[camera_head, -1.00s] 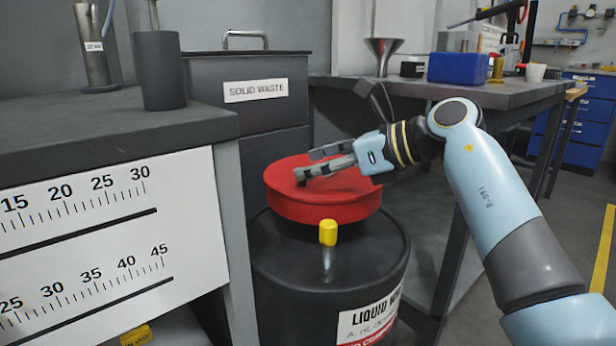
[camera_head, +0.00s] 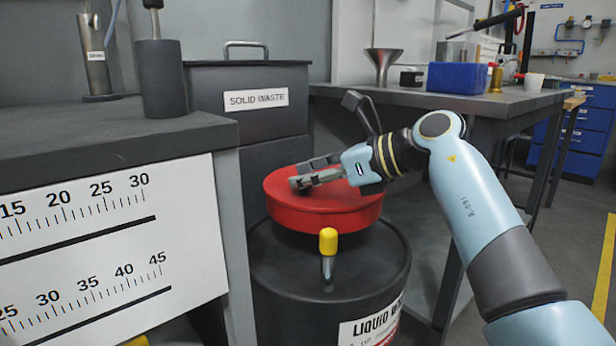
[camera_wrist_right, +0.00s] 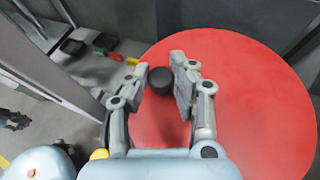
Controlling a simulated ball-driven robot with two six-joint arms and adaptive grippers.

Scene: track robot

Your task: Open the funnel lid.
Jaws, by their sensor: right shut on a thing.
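The red round funnel lid (camera_head: 325,215) lies shut on top of the black liquid waste drum (camera_head: 325,265), and its red face fills much of the right wrist view (camera_wrist_right: 255,95). A small black knob (camera_wrist_right: 160,80) stands on the lid near its left edge in that view. My right gripper (camera_head: 297,182) reaches in from the right, low over the lid. In the wrist view its two fingers (camera_wrist_right: 160,85) sit on either side of the knob, shut on it.
A yellow-tipped lever (camera_head: 328,242) stands at the drum's front. A grey solid waste bin (camera_head: 255,125) stands behind. A bench with a ruled white front (camera_head: 110,240) is close on the left. A table (camera_head: 475,105) with a metal funnel and blue box stands right.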

